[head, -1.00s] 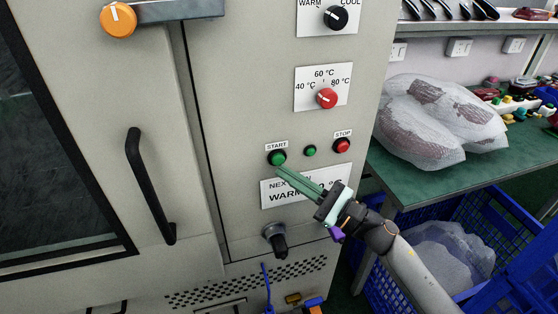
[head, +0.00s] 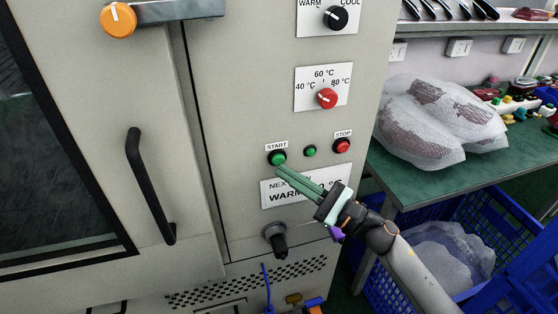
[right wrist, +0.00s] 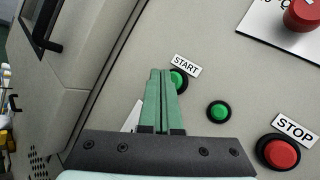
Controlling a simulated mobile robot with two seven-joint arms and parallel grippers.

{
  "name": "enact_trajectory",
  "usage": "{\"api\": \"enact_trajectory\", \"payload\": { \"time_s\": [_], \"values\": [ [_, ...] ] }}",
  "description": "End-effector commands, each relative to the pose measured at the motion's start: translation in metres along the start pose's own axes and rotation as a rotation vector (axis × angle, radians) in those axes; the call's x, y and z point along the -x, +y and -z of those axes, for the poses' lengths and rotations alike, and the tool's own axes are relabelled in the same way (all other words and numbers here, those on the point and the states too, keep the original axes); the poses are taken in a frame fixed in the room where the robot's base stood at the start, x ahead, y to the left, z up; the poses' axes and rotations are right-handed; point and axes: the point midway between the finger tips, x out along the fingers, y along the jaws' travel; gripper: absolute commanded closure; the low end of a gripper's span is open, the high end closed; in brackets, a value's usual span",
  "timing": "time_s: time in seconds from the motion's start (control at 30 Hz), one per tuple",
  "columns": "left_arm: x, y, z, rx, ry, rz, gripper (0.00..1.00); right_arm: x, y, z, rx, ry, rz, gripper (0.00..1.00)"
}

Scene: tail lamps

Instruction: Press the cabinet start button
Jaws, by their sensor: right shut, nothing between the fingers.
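The green start button (head: 277,158) sits on the cabinet's (head: 225,100) front panel under a START label. In the right wrist view the start button (right wrist: 178,80) is partly covered by my fingers. My right gripper (head: 282,170) is shut and empty, its green fingertips just below the start button in the head view. In the right wrist view the fingertips (right wrist: 160,72) overlap the button's left edge. I cannot tell whether they touch it. My left gripper is not in view.
A small green light (head: 310,150) and the red stop button (head: 342,146) are right of the start button. A black door handle (head: 145,185) sticks out at left. A black knob (head: 277,240) is below. A green bench (head: 400,182) with wrapped lamps stands right.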

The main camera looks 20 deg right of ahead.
Motion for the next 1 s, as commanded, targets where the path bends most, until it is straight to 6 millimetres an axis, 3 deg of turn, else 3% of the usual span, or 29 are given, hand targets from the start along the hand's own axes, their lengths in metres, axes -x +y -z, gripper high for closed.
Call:
{"api": "enact_trajectory", "payload": {
  "time_s": [1.0],
  "values": [
    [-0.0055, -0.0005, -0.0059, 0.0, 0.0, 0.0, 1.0, -0.006, -0.0045, 0.0043, 0.0, 0.0, 0.0, 1.0]
  ]
}}
